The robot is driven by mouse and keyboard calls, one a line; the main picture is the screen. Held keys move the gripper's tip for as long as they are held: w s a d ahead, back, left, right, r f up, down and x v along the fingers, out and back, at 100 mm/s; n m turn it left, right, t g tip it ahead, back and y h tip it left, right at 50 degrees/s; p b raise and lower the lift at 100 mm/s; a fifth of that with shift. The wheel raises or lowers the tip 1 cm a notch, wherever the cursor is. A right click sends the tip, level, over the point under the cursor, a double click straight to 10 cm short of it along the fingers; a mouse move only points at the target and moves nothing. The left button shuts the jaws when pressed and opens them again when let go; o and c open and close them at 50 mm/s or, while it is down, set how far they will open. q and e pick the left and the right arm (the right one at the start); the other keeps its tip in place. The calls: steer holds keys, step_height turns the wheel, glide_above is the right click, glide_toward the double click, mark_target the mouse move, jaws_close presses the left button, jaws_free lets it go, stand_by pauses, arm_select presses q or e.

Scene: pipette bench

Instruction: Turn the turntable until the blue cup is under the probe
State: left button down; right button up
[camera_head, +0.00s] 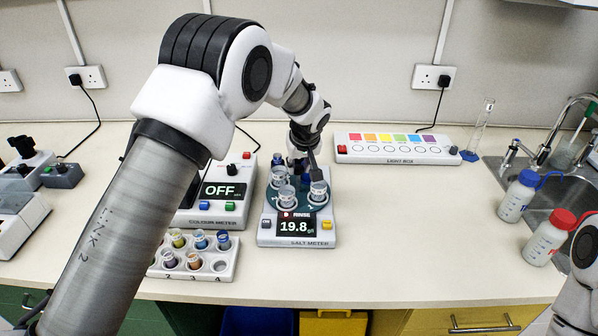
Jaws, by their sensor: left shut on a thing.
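The turntable (289,206) is a teal disc on the salt meter (268,237), whose display reads 19.8. Several clear cups stand on it. A dark probe (315,163) points down over the right-hand cup (318,191). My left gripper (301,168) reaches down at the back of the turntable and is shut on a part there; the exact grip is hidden. A small blue patch shows just below it. My right gripper is out of view.
The colour meter (230,196), reading OFF, stands close left of the salt meter. A rack of coloured vials (228,265) lies in front of it. A light box (395,149) is at the back right, bottles (517,196) by the sink. The right front bench is clear.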

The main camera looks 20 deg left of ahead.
arm_select(q)
steer(key=shift+s+f+n+g+y+b, duration=0.1)
steer(key=shift+f+n+g+y+b, duration=0.3)
steer(key=shift+n+b, duration=0.65)
steer(key=shift+d+n+g, duration=0.1)
steer(key=shift+n+g, duration=0.4)
steer(key=shift+n, duration=1.25)
steer(key=c, duration=1.1)
jaws_free()
steer(key=shift+o, duration=1.2)
steer(key=shift+w+f, duration=0.1)
steer(key=shift+w, duration=0.1)
steer(key=shift+w+a, duration=0.15)
steer(key=shift+a, duration=0.1)
steer(key=shift+d+r+y, duration=0.2)
steer(key=shift+r+y, duration=0.1)
steer(key=shift+r, duration=0.2)
steer(key=v, duration=1.1)
